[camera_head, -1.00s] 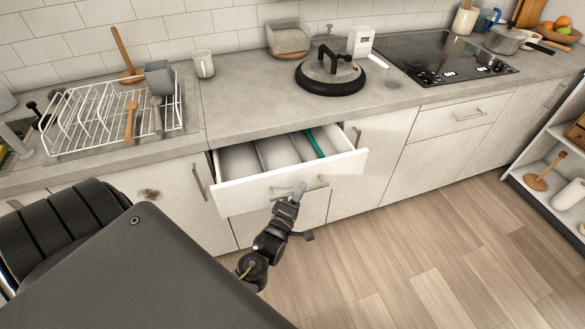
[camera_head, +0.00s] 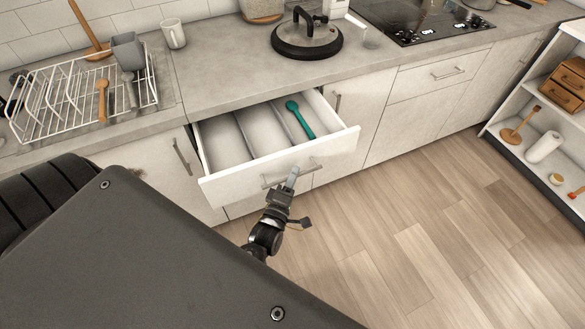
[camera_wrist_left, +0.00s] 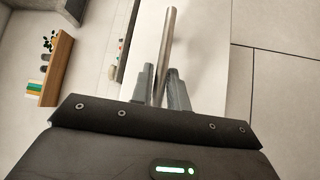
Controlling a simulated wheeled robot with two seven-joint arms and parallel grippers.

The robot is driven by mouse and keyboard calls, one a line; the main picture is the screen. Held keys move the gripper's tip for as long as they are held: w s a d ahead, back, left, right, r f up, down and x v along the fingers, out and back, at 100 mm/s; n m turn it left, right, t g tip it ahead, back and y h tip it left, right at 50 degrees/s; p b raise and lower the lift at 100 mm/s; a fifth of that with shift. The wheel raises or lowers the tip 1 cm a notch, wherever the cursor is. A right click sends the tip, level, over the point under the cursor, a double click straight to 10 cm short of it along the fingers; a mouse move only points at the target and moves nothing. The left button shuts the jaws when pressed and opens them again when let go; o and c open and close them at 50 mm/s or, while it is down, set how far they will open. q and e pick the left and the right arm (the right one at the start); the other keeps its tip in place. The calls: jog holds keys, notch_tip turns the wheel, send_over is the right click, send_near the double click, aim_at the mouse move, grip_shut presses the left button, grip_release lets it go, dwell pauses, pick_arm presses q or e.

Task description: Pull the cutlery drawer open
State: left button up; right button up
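The cutlery drawer (camera_head: 235,182) is pulled out from the counter, with its inside and dividers showing. A green spoon-like utensil (camera_head: 301,120) lies in its right compartment. The drawer's bar handle (camera_head: 276,181) is on its front, and the handle also shows in the left wrist view (camera_wrist_left: 168,45). My left gripper (camera_head: 292,177) is at the handle. In the left wrist view its two fingers (camera_wrist_left: 163,84) stand on either side of the bar and close around it. My right gripper is not in view.
A white dish rack (camera_head: 75,100) and a round black-rimmed lid (camera_head: 307,38) stand on the counter. A white shelf unit (camera_head: 535,165) is at the right. The wooden floor (camera_head: 420,220) in front of the cabinets is clear.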

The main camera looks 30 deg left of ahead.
pick_arm(q)
jog(key=shift+o, duration=1.4)
jog(key=shift+s, duration=0.1)
jog(key=b+v, duration=0.2)
jog(key=v, duration=0.8)
jog(key=shift+s, duration=0.35)
jog(key=shift+f, duration=0.1)
